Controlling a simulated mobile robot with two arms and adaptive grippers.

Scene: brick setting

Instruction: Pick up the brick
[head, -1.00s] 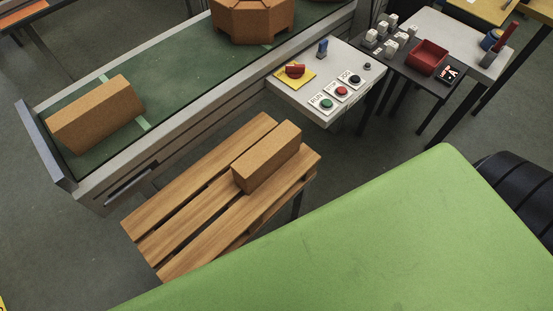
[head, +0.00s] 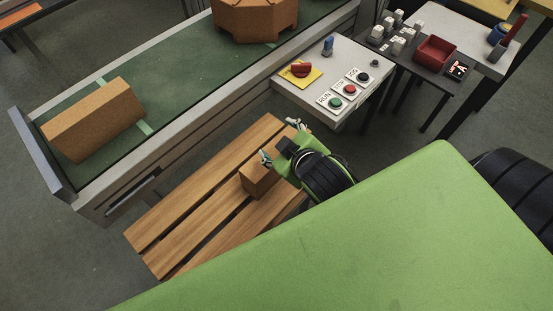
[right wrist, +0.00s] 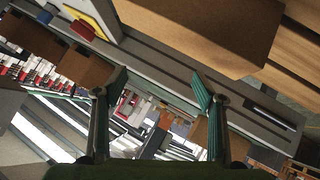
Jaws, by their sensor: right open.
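A brown, rectangular brick (head: 257,182) lies on the slatted wooden pallet (head: 190,215) in the head view, its far part hidden behind my right gripper. My right gripper (head: 281,140) is open above the brick's far end, with its fingertips apart. In the right wrist view a large brown block, apparently this brick (right wrist: 215,25), fills the top, beyond the two open, empty fingers (right wrist: 158,88). I cannot tell whether any finger touches it. A second brown brick (head: 93,120) lies on the green conveyor belt (head: 175,75). My left gripper is not in view.
The conveyor's metal side rail (head: 240,90) runs behind the pallet. A control panel (head: 325,75) with buttons and a red knob stands right of it, near my right gripper. A brown polygonal block (head: 255,20) sits farther along the belt. The pallet's left part is clear.

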